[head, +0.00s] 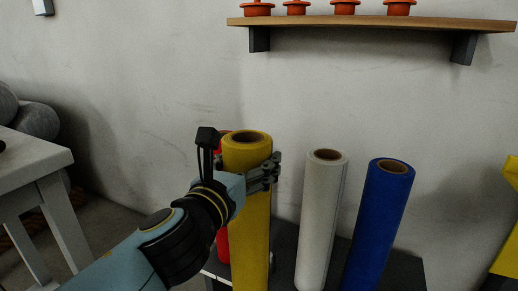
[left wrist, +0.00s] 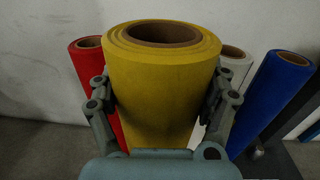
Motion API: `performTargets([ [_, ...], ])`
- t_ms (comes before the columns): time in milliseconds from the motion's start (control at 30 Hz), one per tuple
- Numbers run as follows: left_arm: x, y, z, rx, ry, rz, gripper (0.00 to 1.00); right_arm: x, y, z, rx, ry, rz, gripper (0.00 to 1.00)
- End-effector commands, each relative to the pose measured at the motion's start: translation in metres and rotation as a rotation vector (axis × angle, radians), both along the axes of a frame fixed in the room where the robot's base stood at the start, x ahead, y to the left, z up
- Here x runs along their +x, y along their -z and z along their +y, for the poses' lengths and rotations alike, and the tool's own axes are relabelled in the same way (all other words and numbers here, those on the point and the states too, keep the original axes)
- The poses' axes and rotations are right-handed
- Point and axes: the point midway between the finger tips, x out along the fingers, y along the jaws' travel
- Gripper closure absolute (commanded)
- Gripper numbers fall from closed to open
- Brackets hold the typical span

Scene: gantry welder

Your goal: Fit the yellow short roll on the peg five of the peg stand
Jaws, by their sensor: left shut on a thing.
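The yellow roll (head: 247,215) stands upright in the head view, its open brown core facing up. My left gripper (head: 265,172) is shut around its upper part. In the left wrist view the yellow roll (left wrist: 165,85) fills the middle, with a gripper finger on each side. The dark peg stand (head: 284,250) is low behind and beside it, carrying other rolls. The yellow roll's lower end is cut off by the frame, so I cannot tell whether it is on a peg. No peg shows. My right gripper is not in view.
A white roll (head: 321,215) and a blue roll (head: 379,225) stand to the right. A red roll (head: 222,242) is mostly hidden behind the yellow one. A wooden shelf (head: 370,23) with orange items hangs above. A white table (head: 30,165) is at left.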

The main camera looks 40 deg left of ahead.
Motion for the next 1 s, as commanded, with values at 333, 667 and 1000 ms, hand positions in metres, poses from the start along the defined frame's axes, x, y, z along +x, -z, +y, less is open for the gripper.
performTargets([
  [333, -0.036, -0.005, -0.012, 0.002, 0.002, -0.010, 0.77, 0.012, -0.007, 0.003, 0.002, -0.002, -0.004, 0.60],
  [667, -0.040, -0.016, -0.013, 0.004, 0.002, -0.011, 0.77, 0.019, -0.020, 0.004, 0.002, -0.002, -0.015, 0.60],
  [1000, -0.040, -0.024, -0.013, 0.003, 0.002, -0.011, 0.77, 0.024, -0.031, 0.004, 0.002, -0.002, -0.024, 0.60],
])
